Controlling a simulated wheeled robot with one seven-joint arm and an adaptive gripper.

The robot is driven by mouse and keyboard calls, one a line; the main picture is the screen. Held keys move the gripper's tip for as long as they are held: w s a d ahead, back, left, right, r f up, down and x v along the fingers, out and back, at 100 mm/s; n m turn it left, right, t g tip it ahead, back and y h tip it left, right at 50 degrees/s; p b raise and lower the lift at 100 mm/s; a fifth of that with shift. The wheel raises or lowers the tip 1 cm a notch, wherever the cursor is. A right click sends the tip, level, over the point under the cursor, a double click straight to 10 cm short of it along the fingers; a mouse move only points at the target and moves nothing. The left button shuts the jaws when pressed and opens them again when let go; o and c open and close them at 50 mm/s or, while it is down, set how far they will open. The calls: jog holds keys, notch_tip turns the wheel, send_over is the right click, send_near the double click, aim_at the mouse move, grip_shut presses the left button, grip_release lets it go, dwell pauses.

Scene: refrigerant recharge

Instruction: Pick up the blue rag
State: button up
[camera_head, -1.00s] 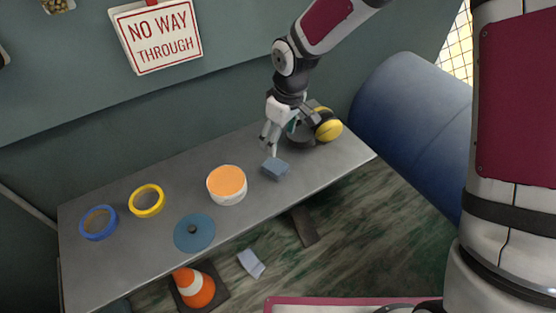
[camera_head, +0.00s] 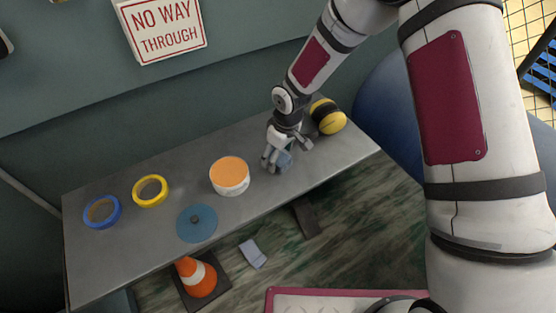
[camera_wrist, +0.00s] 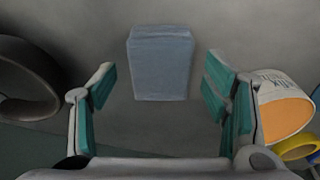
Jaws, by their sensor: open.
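The blue rag is a small folded grey-blue block on the grey table. In the wrist view the rag (camera_wrist: 161,62) lies flat ahead of my gripper (camera_wrist: 160,90), between the lines of the two teal-padded fingers, with a gap on each side. In the head view the rag (camera_head: 285,159) is partly hidden by my gripper (camera_head: 286,157), which hovers over or right beside it. My gripper is open, and I see no finger touching the rag.
On the table (camera_head: 120,255) a white tub with an orange top (camera_head: 230,176) stands left of the rag. A blue disc (camera_head: 197,224), a yellow ring (camera_head: 150,191) and a blue ring (camera_head: 102,212) lie farther left. A yellow-and-black object (camera_head: 328,117) is at the right rear.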

jog(key=shift+w+a+f, duration=0.1)
jog(key=shift+a+f, duration=0.05)
jog(key=shift+f, duration=0.75)
jog(key=c, duration=1.2)
jog(key=shift+r, duration=0.1)
jog(key=shift+r, duration=0.45)
notch_tip(320, 180, up, 2)
jog(key=shift+r, duration=0.15)
jog(key=s+d, duration=0.1)
jog(key=s, duration=0.4)
jog(key=s+d+r, duration=0.1)
jog(key=s, duration=0.4)
jog(key=s+d, duration=0.2)
jog(key=s, duration=0.3)
jog(key=shift+s+r+b, duration=0.3)
